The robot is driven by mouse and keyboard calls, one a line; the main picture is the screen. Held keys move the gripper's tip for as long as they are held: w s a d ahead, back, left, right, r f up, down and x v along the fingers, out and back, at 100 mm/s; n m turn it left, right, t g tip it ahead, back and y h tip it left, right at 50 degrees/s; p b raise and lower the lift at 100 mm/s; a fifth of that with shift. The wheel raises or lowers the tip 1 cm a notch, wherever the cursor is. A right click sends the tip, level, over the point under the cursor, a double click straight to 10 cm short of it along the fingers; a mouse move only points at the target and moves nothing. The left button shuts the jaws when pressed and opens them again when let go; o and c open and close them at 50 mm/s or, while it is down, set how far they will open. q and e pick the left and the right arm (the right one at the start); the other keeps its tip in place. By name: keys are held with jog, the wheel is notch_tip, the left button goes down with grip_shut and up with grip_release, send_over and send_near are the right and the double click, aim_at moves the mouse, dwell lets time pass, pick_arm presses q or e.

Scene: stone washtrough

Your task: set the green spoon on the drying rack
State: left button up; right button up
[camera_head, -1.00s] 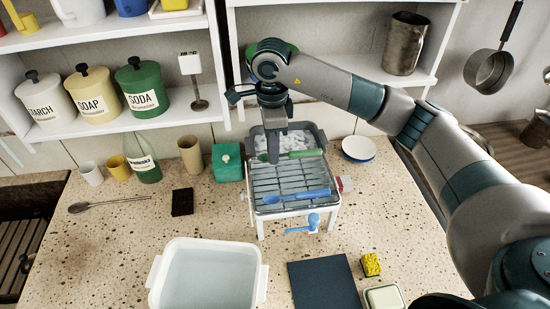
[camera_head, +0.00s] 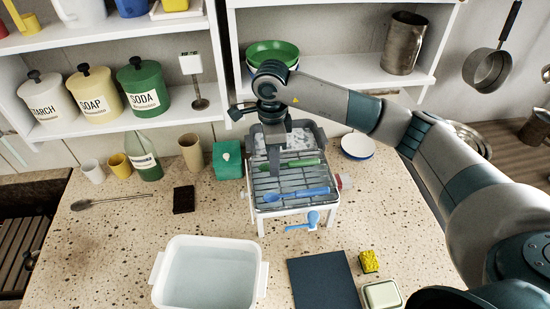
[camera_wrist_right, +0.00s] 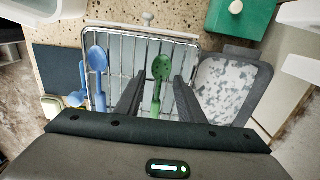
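The green spoon (camera_head: 304,162) lies along the slats of the drying rack (camera_head: 252,186), towards its back. The rack's wire edge (camera_wrist_right: 140,28) also shows there. My right gripper (camera_head: 274,172) is low over the rack. In the wrist view its fingers (camera_wrist_right: 158,88) are apart, with a gap on each side of the handle. A blue spoon (camera_head: 296,194) lies nearer the rack's front. My left gripper is not in view.
A grey tray with speckled lining (camera_wrist_right: 225,85) adjoins the rack's back. A green box (camera_head: 227,160) stands left of the rack and white bowls (camera_head: 357,146) stand right. A water-filled white basin (camera_head: 207,272) and dark mat (camera_head: 322,281) are in front. Shelves overhang behind.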

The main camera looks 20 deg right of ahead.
jog(key=shift+r, duration=0.15)
jog(key=shift+r+p, duration=0.15)
jog(key=shift+p, duration=0.2)
jog(key=shift+r+b, duration=0.25)
jog(key=shift+b, duration=0.1)
notch_tip(320, 180, up, 11)
jog(key=b, duration=0.3)
jog(key=shift+r, duration=0.15)
dwell(0.4)
